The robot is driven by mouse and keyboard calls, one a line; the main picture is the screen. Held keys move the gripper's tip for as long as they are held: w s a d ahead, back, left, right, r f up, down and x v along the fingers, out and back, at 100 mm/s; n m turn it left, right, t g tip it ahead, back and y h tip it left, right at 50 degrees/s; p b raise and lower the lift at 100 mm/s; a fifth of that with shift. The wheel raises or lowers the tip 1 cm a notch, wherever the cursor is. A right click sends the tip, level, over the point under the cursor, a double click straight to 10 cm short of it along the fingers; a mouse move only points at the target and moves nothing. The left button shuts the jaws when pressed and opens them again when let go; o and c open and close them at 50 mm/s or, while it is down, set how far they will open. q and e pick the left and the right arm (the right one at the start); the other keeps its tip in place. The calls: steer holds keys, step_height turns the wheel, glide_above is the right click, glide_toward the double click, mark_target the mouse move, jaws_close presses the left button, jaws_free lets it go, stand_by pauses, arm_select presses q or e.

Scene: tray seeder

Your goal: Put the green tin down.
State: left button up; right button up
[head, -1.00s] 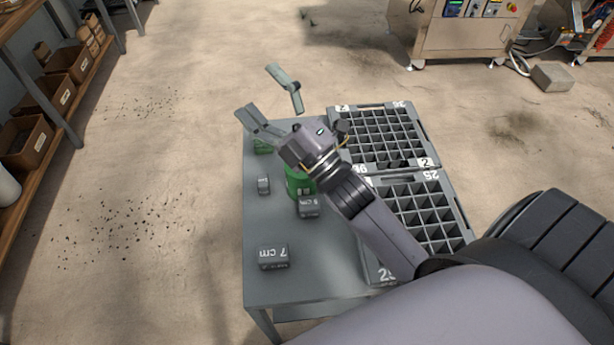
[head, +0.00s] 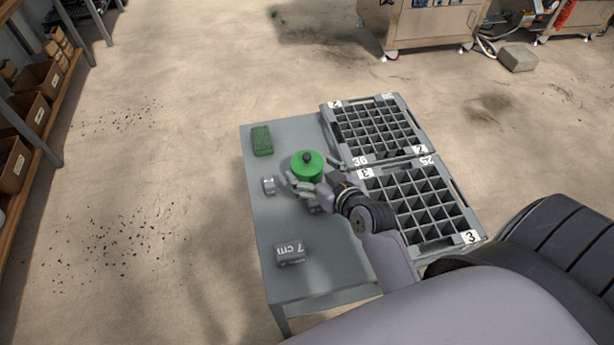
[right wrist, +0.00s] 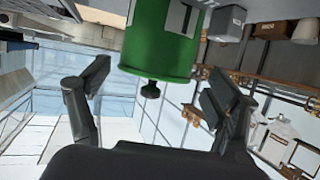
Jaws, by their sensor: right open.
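The green tin (head: 306,163) with a black knob on its lid appears to stand upright on the grey table (head: 330,283), left of the compartment trays. My right gripper (head: 318,174) is low beside the tin, its fingers spread on either side of its near part. In the right wrist view the tin (right wrist: 163,40) appears upside down, its knob toward the palm. The open fingers (right wrist: 155,75) show gaps to the tin on both sides. The tin's base is hidden in the head view. My left gripper is out of view.
Two compartment trays (head: 326,116) (head: 463,207) fill the table's right side. A green sponge-like block (head: 262,141), a small grey block (head: 268,185) and a block marked 7 cm (head: 290,253) lie on the left. Another grey block is mostly hidden under my gripper.

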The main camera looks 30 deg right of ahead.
mark_target(301, 160)
steer(key=x, duration=0.7)
steer(key=shift+d+f+p, duration=0.25)
steer(key=shift+d+p, duration=0.05)
steer(key=shift+c, duration=0.2)
steer(key=c, duration=1.3)
steer(key=shift+r, duration=0.1)
steer(key=shift+c, duration=1.1)
steer(key=shift+r, duration=0.1)
